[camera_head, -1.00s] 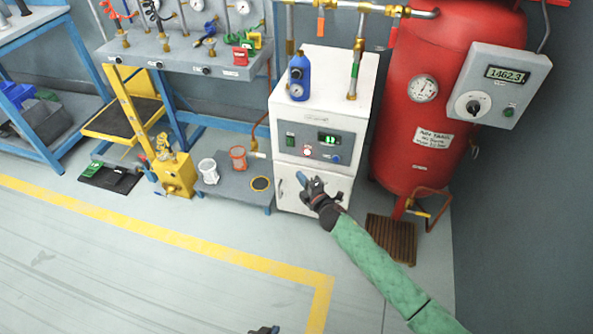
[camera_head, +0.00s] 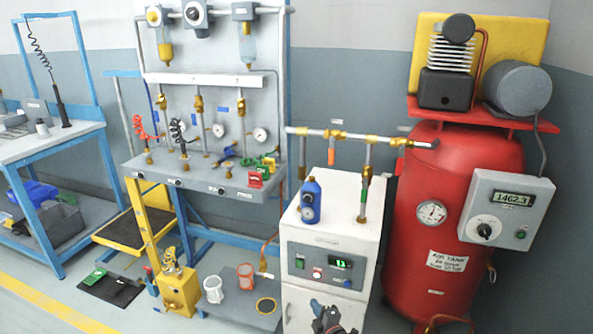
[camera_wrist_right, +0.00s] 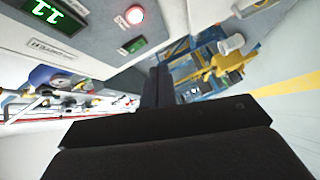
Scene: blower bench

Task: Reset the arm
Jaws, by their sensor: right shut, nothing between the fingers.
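My right gripper (camera_head: 320,304) shows at the bottom edge of the head view, in front of the lower door of the white cabinet (camera_head: 300,302). It is dark, shut and empty. Whether it touches the door I cannot tell. In the right wrist view, its black fingers (camera_wrist_right: 162,85) are together, with the cabinet's green display (camera_wrist_right: 45,12) and red light (camera_wrist_right: 134,14) at upper left. The rest of my right arm is below the head view. My left gripper is not in view.
A red air tank (camera_head: 405,240) with a grey gauge box (camera_head: 508,215) stands right of the cabinet. A blue bottle (camera_head: 310,202) sits on the cabinet. A gauge bench (camera_head: 205,182) and yellow jack (camera_head: 177,290) are to the left. Open floor (camera_head: 30,315) lies at lower left.

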